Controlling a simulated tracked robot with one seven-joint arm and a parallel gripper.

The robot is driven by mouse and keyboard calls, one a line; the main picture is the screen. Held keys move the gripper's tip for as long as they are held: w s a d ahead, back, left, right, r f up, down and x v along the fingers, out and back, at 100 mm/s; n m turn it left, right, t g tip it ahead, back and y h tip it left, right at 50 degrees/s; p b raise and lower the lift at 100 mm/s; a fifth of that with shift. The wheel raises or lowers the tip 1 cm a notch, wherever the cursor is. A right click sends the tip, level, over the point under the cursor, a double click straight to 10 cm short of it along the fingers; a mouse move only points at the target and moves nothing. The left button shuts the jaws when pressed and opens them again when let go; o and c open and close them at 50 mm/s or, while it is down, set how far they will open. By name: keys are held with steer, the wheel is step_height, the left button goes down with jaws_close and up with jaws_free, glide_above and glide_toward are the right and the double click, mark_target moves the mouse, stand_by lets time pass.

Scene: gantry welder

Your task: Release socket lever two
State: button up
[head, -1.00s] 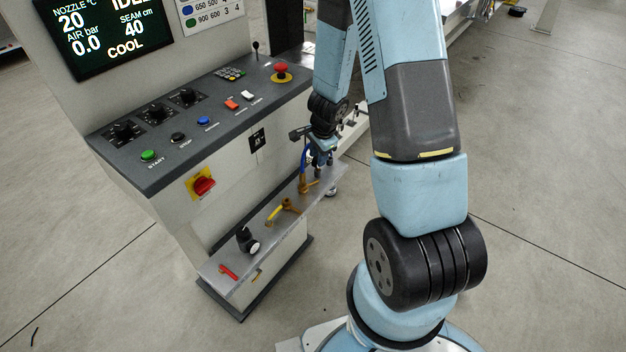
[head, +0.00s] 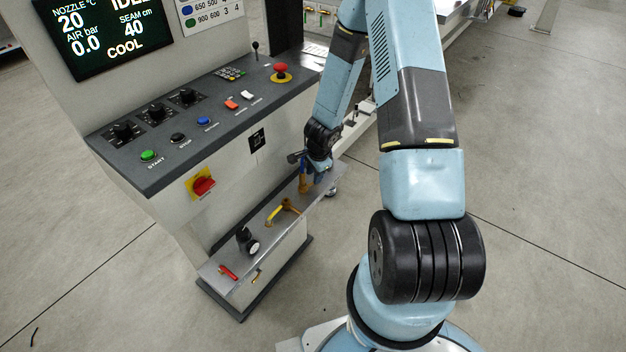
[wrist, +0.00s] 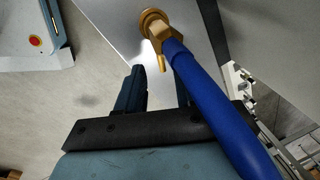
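A brass socket (wrist: 155,22) with a blue hose (wrist: 205,105) coming out of it sits on the grey metal shelf, in the wrist view. A short brass lever (wrist: 161,62) sticks out from the socket. My gripper (wrist: 160,80) is open, its two dark fingers apart, with the lever's end roughly in line with the gap. I cannot tell whether a finger touches it. In the head view my gripper (head: 318,175) is low at the far end of the shelf (head: 262,232), beside the brass socket (head: 303,183). A second brass socket with a yellow hose (head: 283,210) stands nearer on the shelf.
A black regulator with a gauge (head: 247,241) and a red lever (head: 228,272) are at the shelf's near end. The console panel (head: 200,115) with buttons and knobs rises behind the shelf. The floor to the right is open.

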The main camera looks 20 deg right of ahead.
mark_target(313, 187)
steer(key=shift+w+a+f, duration=0.1)
steer(key=shift+w+f, duration=0.1)
steer(key=shift+f, duration=0.7)
steer(key=shift+w+f, duration=0.2)
steer(key=shift+f, duration=0.7)
jaws_close()
